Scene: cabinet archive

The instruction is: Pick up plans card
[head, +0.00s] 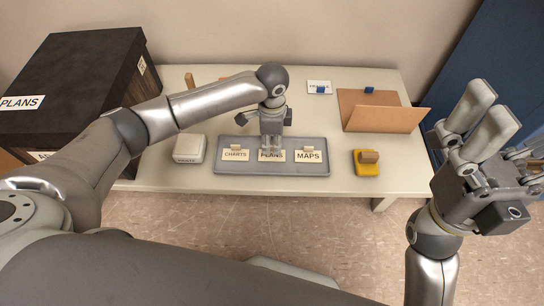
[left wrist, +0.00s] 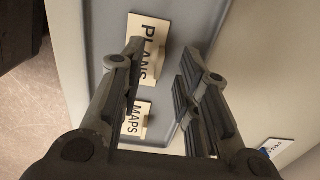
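The plans card (head: 266,158) is a cream card lettered PLANS in the middle of a grey tray (head: 226,168), between the charts card (head: 235,155) and the maps card (head: 308,156). My left gripper (head: 271,147) is directly above the plans card and partly covers it. In the left wrist view the plans card (left wrist: 149,34) appears near the open, empty fingers (left wrist: 163,55), with the maps card (left wrist: 134,120) below it. I cannot tell whether a finger touches the plans card. My right gripper (head: 500,128) is open and empty, raised at the right, away from the table.
A black cabinet box (head: 75,75) labelled PLANS stands at the left. A white block (head: 189,149) is left of the tray. A yellow stamp-like item (head: 366,168) and an open brown folder (head: 385,117) are to the right. A white card with a blue clip (head: 319,87) lies behind.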

